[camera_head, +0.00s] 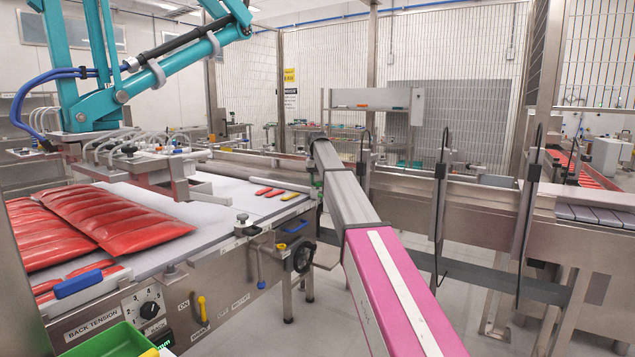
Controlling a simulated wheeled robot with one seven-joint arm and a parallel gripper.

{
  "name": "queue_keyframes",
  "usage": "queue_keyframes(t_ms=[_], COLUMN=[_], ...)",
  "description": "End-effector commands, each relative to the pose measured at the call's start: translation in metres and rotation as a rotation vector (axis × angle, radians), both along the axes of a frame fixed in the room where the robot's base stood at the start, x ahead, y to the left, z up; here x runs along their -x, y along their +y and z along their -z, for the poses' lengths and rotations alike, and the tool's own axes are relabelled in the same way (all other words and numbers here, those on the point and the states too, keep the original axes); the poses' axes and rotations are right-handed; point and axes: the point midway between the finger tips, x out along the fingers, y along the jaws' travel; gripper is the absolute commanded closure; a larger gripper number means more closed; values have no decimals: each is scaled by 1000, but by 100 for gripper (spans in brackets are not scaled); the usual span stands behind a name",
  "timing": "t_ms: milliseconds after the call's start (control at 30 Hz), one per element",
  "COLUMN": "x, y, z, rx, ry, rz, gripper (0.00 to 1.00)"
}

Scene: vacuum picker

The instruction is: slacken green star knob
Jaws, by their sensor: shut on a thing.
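My arm, pink and grey, reaches from the bottom right toward the conveyor's far right corner. My gripper (319,178) is at its far end, mostly hidden behind my own arm link. A small bit of green, the green star knob (317,184), shows at the conveyor's side edge there. My gripper is shut on it, though the fingertips and the knob's outline are too small and covered to make out. How far the knob is turned cannot be seen.
A white conveyor (225,205) carries red packs (115,217) under a teal picker arm (100,103). Its side has a black handwheel (301,257), a yellow lever (202,308) and a tension dial (149,310). A green bin (110,343) is at bottom left. Dark upright posts stand right of my arm.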

Motion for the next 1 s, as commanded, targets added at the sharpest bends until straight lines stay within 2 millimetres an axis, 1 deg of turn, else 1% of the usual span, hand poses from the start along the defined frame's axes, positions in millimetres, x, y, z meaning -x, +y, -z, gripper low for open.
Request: queue_keyframes(t_ms=[1000], x=[0], y=[0], z=[-1], rx=[0], ry=[0], rz=[-962], gripper=[84])
